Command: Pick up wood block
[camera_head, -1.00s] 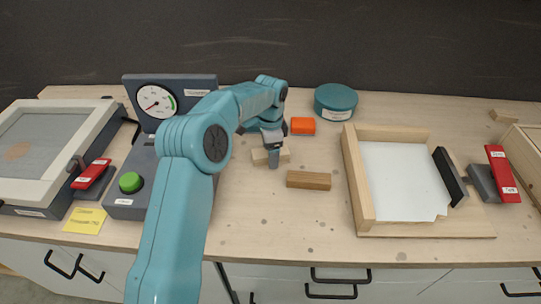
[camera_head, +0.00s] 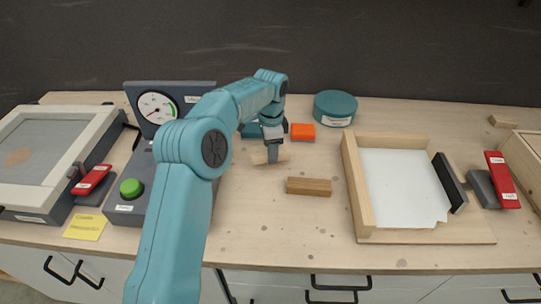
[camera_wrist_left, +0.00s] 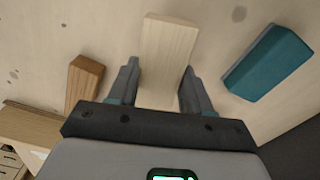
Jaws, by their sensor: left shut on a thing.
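A pale wood block (camera_head: 259,157) is at the bench's middle, partly hidden behind my left gripper (camera_head: 273,157) in the head view. In the wrist view the pale block (camera_wrist_left: 168,55) lies between the two fingers of my left gripper (camera_wrist_left: 158,88), which is shut on it. I cannot tell how far the block is above the bench. A darker brown wood block (camera_head: 309,186) lies to the right and nearer the front edge; it also shows in the wrist view (camera_wrist_left: 84,84). My right gripper is not in view.
A teal block (camera_wrist_left: 268,62) and an orange block (camera_head: 303,133) lie close by. A round teal tin (camera_head: 335,107) stands behind. A wooden-framed tray (camera_head: 357,200) is at right. A gauge box with a green button (camera_head: 131,188) is at left. The front middle is clear.

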